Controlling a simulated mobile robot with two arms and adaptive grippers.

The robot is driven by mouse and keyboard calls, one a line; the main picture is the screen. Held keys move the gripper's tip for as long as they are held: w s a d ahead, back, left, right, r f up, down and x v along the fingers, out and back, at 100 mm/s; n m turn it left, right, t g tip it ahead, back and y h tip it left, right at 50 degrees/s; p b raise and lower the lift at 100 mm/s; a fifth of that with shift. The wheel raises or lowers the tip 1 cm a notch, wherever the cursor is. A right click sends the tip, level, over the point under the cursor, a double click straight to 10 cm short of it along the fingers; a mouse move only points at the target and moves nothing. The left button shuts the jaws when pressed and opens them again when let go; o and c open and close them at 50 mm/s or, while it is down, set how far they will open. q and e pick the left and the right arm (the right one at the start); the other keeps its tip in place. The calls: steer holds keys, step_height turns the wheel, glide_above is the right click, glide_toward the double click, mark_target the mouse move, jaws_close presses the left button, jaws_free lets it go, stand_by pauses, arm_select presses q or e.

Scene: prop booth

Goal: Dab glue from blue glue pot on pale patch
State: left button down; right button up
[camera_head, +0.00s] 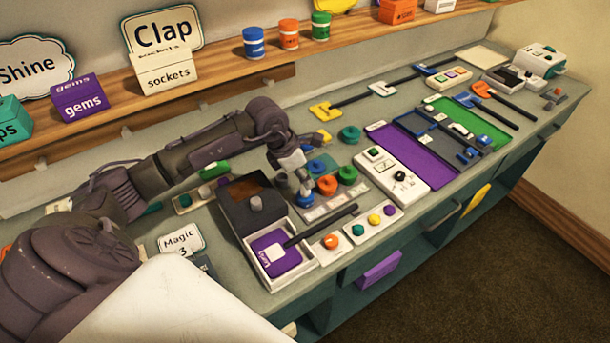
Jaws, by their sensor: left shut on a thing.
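The blue glue pot (306,199) appears to stand at the left end of a pale rack, beside an orange-topped pot (327,186) and a green-topped pot (347,174). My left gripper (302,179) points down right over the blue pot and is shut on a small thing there. The fingers hide most of it, so I cannot tell whether it is the pot's top or a dabber. A pale patch (276,252) shows on a purple card (262,242) in a white tray, nearer than the pots. My right gripper is out of view.
A black stick (320,225) reaches from the white tray toward the right. Button panels (374,223) stand to the right. A wooden shelf (190,75) runs along the wall.

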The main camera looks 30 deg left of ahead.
arm_select(q)
steer(key=shift+f, duration=0.25)
stand_by(0.3)
steer(key=shift+f+b, duration=0.15)
steer(key=shift+b, duration=0.4)
stand_by(1.1)
steer(key=shift+r+p, duration=1.9)
steer(key=shift+r, duration=1.7)
steer(key=shift+d, duration=0.1)
